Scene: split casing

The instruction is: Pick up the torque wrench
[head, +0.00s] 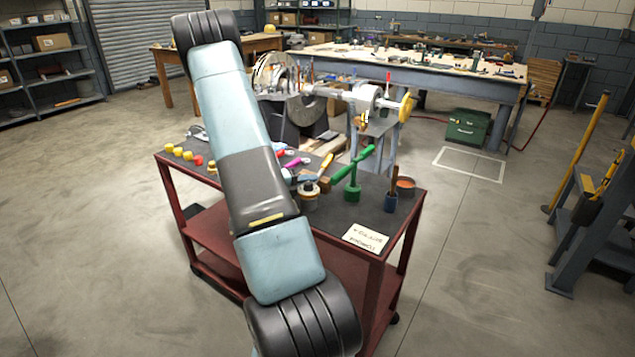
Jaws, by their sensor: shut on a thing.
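My own arm crosses the head view and covers the left middle of the cart top. My gripper is hidden behind it, so its jaws and anything in them do not show. I cannot make out the torque wrench for certain. Handled tools lie on the dark top of the red cart (395,222). A green tool (360,160) slants above a green block (352,193). A yellow-handled tool (326,164) and a magenta-handled tool (297,162) lie right of my arm.
A row of yellow pieces (178,152) and a red one lie on the cart's left. A shaft assembly (365,98) stands behind.

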